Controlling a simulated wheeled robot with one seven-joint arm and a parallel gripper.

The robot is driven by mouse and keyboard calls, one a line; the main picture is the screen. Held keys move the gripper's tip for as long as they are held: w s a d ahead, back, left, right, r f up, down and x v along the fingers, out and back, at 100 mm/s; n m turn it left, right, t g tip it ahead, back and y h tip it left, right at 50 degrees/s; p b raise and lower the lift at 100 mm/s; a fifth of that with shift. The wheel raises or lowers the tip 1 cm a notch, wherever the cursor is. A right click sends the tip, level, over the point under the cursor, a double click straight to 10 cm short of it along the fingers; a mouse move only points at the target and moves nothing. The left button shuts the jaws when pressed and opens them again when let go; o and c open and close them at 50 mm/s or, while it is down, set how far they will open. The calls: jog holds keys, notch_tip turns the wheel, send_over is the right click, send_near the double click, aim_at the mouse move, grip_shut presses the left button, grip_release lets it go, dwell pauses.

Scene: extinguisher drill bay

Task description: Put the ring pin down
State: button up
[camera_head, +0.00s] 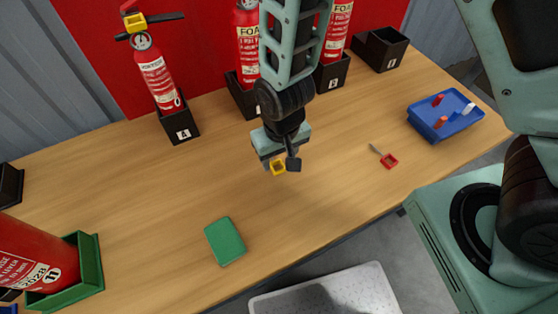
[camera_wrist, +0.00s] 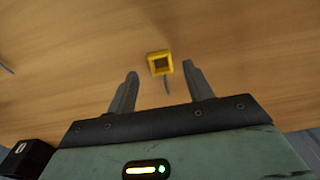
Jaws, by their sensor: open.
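A yellow square ring pin (camera_head: 278,168) with a thin grey shaft is at my gripper's fingertips over the wooden table (camera_head: 150,215). In the wrist view the ring (camera_wrist: 160,63) shows between and just beyond the two fingertips, with its shaft pointing back between the fingers. My gripper (camera_wrist: 160,72) is open, with a gap between each finger and the ring. It also shows in the head view (camera_head: 286,164), low over the middle of the table. The ring pin seems to lie on the table, but its contact with the wood is hard to see.
A red ring pin (camera_head: 388,160) lies to the right, near a blue tray (camera_head: 467,126) with red and white pieces. A green block (camera_head: 225,241) lies front left. Extinguishers stand in black holders along the back; a labelled one (camera_head: 158,78) is at left. Bare wood surrounds my gripper.

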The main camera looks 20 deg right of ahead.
jog(key=s+d+r+n, duration=0.2)
jog(key=s+r, duration=0.4)
jog(key=r, duration=0.4)
jog(key=s+d+r+n, duration=0.1)
jog(key=s+r+n, duration=0.2)
jog(key=s+r, duration=0.4)
notch_tip(320, 180, up, 5)
jog(key=shift+d+f+g+p, duration=0.2)
jog(key=shift+d+g+p, duration=0.1)
jog(key=shift+d+g, duration=0.1)
